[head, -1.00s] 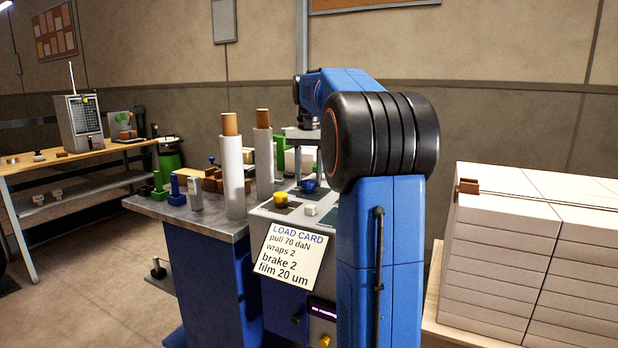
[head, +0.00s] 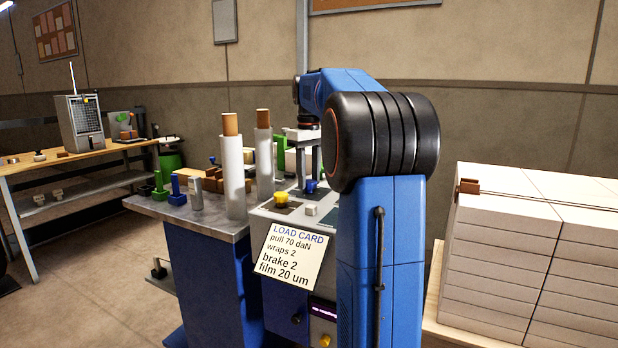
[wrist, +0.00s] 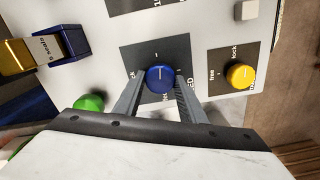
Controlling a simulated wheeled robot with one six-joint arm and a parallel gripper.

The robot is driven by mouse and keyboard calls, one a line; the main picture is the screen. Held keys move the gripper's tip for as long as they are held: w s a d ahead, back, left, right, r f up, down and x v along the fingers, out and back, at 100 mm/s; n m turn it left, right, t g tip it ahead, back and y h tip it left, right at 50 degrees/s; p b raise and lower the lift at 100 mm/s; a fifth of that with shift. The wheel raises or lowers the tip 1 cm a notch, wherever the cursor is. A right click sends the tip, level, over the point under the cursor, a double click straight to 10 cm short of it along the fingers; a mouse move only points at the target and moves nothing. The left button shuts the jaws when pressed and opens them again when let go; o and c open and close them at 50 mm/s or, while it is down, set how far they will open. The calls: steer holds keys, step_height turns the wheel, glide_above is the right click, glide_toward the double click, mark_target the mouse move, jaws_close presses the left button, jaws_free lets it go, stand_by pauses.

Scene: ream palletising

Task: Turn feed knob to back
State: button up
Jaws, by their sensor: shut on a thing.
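The blue knob (wrist: 160,79) sits on a dark label plate (wrist: 134,56) in the wrist view. The plate's lettering is partly hidden by my fingers, with "ED" and "ck" readable. My gripper (wrist: 160,86) is shut on this knob, with one finger on each side. A short pale line marks the knob's top; which label it points to is unclear.
A yellow knob (wrist: 241,75) marked "free" and "lock" is to the right. A white block (wrist: 246,10), a green knob (wrist: 90,102) and a blue-and-yellow piece (wrist: 45,50) are nearby. A load card (head: 290,255) hangs in front; white reams (head: 530,255) stand right.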

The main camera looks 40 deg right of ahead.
mark_target(309, 181)
steer(key=n, duration=0.4)
steer(key=shift+n, duration=0.4)
steer(key=n, duration=1)
steer(key=shift+n, duration=2.6)
steer(key=o, duration=1.1)
steer(key=shift+c, duration=0.2)
step_height(309, 181, up, 17)
steer(key=shift+r, duration=0.2)
steer(key=shift+s, duration=0.1)
